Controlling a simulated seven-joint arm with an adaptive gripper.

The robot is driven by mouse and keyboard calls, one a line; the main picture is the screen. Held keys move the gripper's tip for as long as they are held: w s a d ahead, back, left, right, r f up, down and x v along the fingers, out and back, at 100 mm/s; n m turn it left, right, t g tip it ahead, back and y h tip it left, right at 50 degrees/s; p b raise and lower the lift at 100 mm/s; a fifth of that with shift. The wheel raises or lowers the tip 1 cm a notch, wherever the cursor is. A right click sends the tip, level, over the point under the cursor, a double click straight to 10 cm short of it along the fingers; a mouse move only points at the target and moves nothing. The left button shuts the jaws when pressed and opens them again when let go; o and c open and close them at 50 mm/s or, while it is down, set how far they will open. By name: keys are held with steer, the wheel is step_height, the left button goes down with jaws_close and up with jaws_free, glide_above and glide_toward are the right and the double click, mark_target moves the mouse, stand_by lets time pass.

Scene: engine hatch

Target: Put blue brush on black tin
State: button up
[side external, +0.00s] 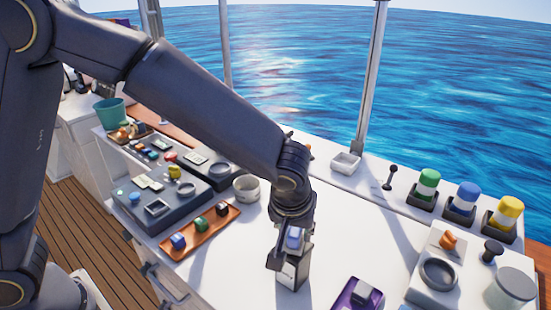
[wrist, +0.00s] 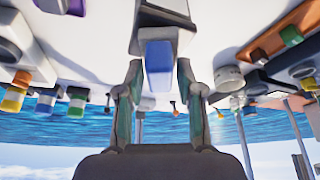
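The blue brush (wrist: 159,62) is a small block with a blue top, between the two fingertips of my gripper (wrist: 160,75) in the wrist view. The fingers are partly closed, one on each side of it, and appear to touch its sides. In the side view my gripper (side external: 289,246) points down, with the blue brush (side external: 295,238) showing between its fingers. The black tin (side external: 291,272), dark with a pale label, stands upright on the white counter directly below. The brush is just above or on the tin; I cannot tell if they touch.
An orange tray (side external: 202,232) with small coloured blocks lies left of the tin, with a pale round bowl (side external: 246,188) behind it. A purple item (side external: 358,294) lies front right. The white counter right of the tin is mostly clear.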

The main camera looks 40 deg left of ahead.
steer(key=shift+o, duration=0.7)
steer(key=shift+r, duration=0.2)
steer(key=v, duration=1.2)
steer(key=s+a+r+m, duration=0.1)
steer(key=s+a+r, duration=0.1)
steer(key=a, duration=0.5)
steer(key=s+a+r+m, duration=0.1)
steer(key=s+a, duration=0.1)
steer(key=a, duration=0.5)
steer(key=s+a+f+m+t+h, duration=0.1)
steer(key=s+a+m, duration=0.1)
steer(key=s+a, duration=0.6)
steer(key=shift+s+a+f+h, duration=0.35)
steer(key=shift+s+a+h, duration=0.05)
steer(key=shift+s, duration=0.45)
